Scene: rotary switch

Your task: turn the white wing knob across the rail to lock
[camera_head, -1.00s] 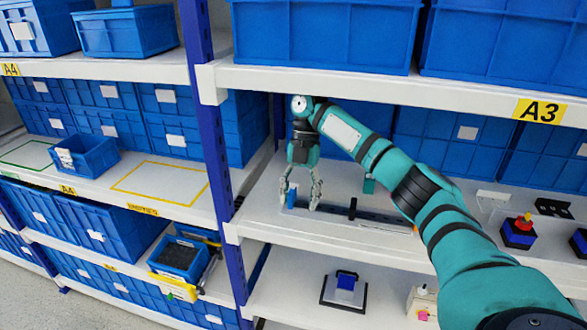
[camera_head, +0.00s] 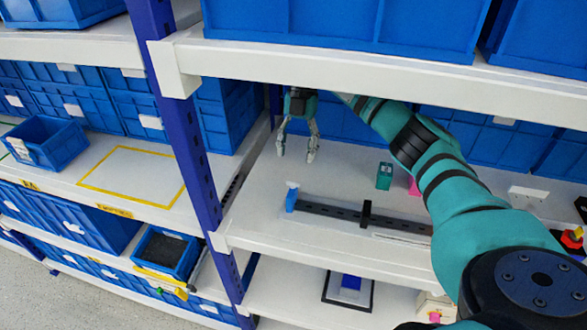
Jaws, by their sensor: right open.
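A black slotted rail (camera_head: 333,211) lies on the middle shelf. At its left end stands a small blue block (camera_head: 291,202) with the white wing knob (camera_head: 292,185) on top. The knob is small here, and I cannot tell its exact angle to the rail. My right gripper (camera_head: 297,158) is open and empty, fingers pointing down. In the picture it hangs above and behind the knob, apart from it. My left gripper is not in view.
A black upright piece (camera_head: 366,213) sits across the rail. A green block (camera_head: 384,176) and a pink item (camera_head: 414,187) stand behind it. The upper shelf's white edge (camera_head: 370,63) hangs above my arm. A blue post (camera_head: 190,140) stands at the left. The shelf around the knob is clear.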

